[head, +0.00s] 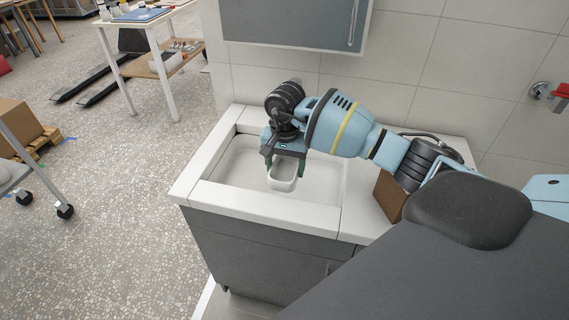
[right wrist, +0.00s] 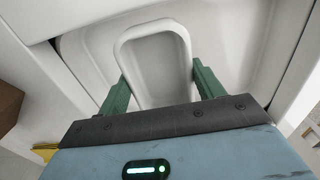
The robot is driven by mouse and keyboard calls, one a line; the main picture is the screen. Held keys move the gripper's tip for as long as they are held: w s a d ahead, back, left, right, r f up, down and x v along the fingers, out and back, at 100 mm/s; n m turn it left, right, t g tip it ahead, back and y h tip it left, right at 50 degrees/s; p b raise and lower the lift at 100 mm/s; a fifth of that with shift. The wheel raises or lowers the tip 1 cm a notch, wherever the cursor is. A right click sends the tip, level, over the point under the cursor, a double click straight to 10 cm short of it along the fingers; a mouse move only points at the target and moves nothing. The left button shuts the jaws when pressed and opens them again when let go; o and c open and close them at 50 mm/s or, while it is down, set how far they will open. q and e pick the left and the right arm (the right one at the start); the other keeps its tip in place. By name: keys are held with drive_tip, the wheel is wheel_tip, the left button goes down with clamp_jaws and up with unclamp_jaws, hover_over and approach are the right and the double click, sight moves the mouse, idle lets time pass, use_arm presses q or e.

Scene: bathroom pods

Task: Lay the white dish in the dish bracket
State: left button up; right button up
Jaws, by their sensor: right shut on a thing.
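The white dish (head: 284,184) is a small rounded rectangular tray. It hangs below my right gripper (head: 284,164), over the white basin. In the right wrist view the dish (right wrist: 156,58) is between the two green fingers of the right gripper (right wrist: 160,88), which is shut on it. Its hollow inside shows, and its near end is hidden behind the gripper body. I cannot make out a dish bracket in either view. My left gripper is not in view.
The basin (head: 222,195) is sunk in a white counter above a grey cabinet (head: 250,252). A brown box (head: 388,197) stands on the counter to the right, partly behind my arm. A grey wall cabinet (head: 290,22) hangs above. Speckled floor (head: 120,220) lies open to the left.

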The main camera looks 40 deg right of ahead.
sight(285, 174)
drive_tip(key=shift+f, duration=0.1)
drive_tip(key=o, duration=1.1)
wheel_tip(285, 174, up, 13)
drive_tip(key=shift+a, duration=0.1)
